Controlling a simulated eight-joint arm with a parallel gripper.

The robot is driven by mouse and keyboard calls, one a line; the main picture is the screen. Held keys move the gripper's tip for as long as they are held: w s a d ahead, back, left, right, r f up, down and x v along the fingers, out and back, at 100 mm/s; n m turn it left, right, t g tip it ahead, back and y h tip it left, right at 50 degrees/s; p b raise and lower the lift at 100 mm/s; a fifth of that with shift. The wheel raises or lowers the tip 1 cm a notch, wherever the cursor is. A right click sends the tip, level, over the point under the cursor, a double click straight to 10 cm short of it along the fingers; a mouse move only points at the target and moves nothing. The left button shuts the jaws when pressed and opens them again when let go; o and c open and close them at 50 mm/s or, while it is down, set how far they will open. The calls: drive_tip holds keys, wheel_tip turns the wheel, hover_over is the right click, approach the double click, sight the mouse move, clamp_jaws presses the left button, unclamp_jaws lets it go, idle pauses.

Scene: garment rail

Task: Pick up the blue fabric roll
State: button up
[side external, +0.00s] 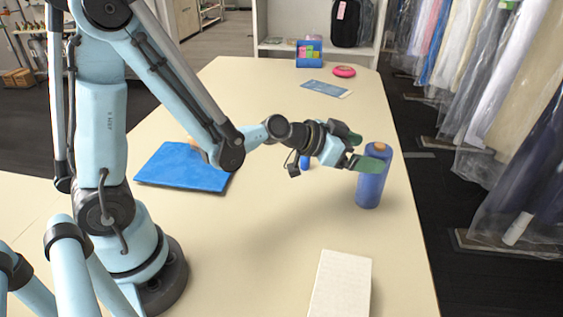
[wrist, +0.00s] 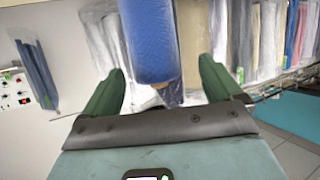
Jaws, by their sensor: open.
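The near finger overlaps the roll in the side view. In the wrist view the roll (wrist: 150,40) lies between the two fingers of my gripper (wrist: 160,66), with a gap visible on each side. I cannot tell whether either finger touches it.
A blue folded cloth (side external: 185,168) lies at left and a white block (side external: 342,285) at the front. A small blue object (side external: 305,162) is partly hidden behind my wrist. A pink disc (side external: 344,71), a card (side external: 325,88) and a blue holder (side external: 309,54) are far back. Bagged garments (side external: 500,110) hang at right.

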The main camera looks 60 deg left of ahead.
sight(378, 154)
drive_tip(key=shift+d+x, duration=0.15)
drive_tip(key=shift+x, duration=0.95)
drive_tip(key=shift+d+x, duration=0.15)
drive_tip(key=shift+x, duration=0.95)
drive_tip(key=shift+r, duration=0.15)
drive_tip(key=shift+s, duration=0.1)
drive_tip(key=c, duration=1.5)
drive_tip(key=shift+c, duration=0.8)
drive_tip(key=shift+r, duration=0.1)
